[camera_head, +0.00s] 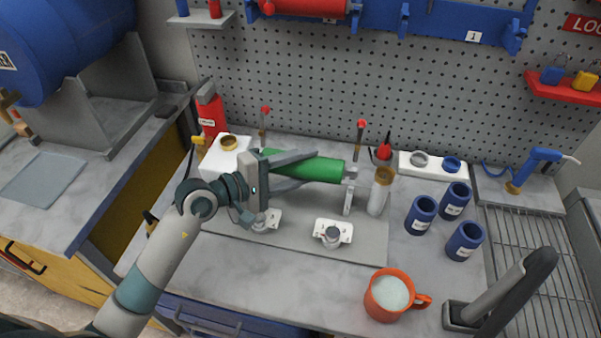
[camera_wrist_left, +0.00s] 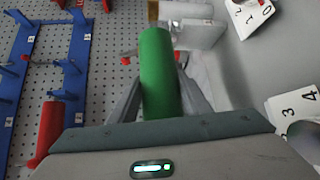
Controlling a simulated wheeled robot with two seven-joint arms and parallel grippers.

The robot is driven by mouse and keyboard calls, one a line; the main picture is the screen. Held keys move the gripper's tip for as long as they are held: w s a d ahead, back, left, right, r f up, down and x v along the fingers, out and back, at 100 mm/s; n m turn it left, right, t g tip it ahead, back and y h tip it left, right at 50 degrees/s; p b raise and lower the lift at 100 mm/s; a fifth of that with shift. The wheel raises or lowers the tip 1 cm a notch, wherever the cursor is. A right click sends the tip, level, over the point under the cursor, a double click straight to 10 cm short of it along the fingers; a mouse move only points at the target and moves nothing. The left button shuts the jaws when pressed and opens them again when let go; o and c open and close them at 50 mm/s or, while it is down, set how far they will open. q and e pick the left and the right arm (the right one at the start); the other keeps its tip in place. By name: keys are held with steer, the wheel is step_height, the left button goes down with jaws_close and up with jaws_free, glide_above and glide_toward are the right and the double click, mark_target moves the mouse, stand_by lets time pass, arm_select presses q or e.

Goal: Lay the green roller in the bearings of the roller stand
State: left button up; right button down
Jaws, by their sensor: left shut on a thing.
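The green roller (camera_head: 318,168) lies roughly level above the grey base plate (camera_head: 365,252) of the roller stand. My left gripper (camera_head: 306,170) is shut on it, with one finger along each side. In the left wrist view the green roller (camera_wrist_left: 160,75) runs away from the palm between the fingers. Its right end is close to the stand's right upright (camera_head: 348,198); I cannot tell whether its shaft rests in the bearing. The gripper hides the roller's left end and most of the left upright.
Two white dial blocks (camera_head: 341,231) sit at the plate's front. A pale cylinder (camera_head: 379,195) stands right of the upright. Several blue cups (camera_head: 420,214) and an orange mug (camera_head: 383,309) stand right and front. A red bottle (camera_head: 211,115) stands behind left. The front-left bench is clear.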

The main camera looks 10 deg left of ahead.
arm_select(q)
steer(key=shift+w+f, duration=0.15)
steer(key=shift+w, duration=0.55)
steer(key=shift+w+f+b, duration=0.2)
steer(key=shift+f+b, duration=0.2)
steer(key=shift+b, duration=0.1)
steer(key=shift+f+b, duration=0.9)
steer(key=shift+s+f+b, duration=0.1)
steer(key=shift+f+b, duration=0.5)
steer(key=shift+b, duration=0.3)
steer(key=o, duration=1)
steer(key=shift+o, duration=0.2)
